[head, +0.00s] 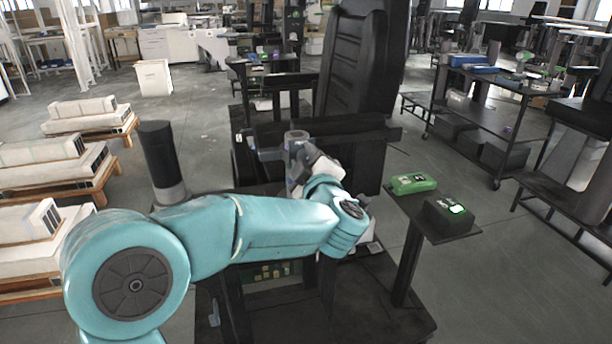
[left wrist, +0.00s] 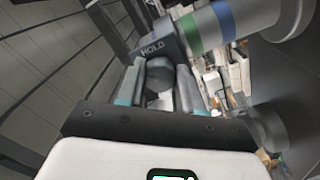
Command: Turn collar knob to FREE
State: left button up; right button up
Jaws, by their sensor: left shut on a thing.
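The collar (left wrist: 168,40) shows in the left wrist view with the word HOLD on its grey face. It sits around a post with green, white and blue bands (left wrist: 215,24). A dark knob (left wrist: 159,72) sticks out below the HOLD label. My left gripper (left wrist: 158,84) has a teal-edged finger on each side of the knob and is shut on it. In the head view, the left gripper (head: 312,163) is at a grey post (head: 297,137), and my teal arm and wrist hide most of the collar. My right gripper is not in view.
A tall black padded panel (head: 360,65) stands behind the post. A small stand (head: 455,233) at right holds a green device (head: 410,184) and a black box with a lit display (head: 449,212). A dark cylinder (head: 160,150) stands at left. Carts and pallets lie further off.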

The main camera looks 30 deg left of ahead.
pick_arm(q)
jog(key=n+b, duration=0.8)
jog(key=n, duration=0.1)
jog(key=shift+f+n+b, duration=0.1)
jog(key=shift+n+b, duration=0.2)
jog(key=shift+b, duration=0.05)
dwell(0.4)
jog(key=o, duration=1)
jog(key=shift+o, duration=0.2)
jog(key=v, duration=1.6)
jog(key=shift+d, duration=0.3)
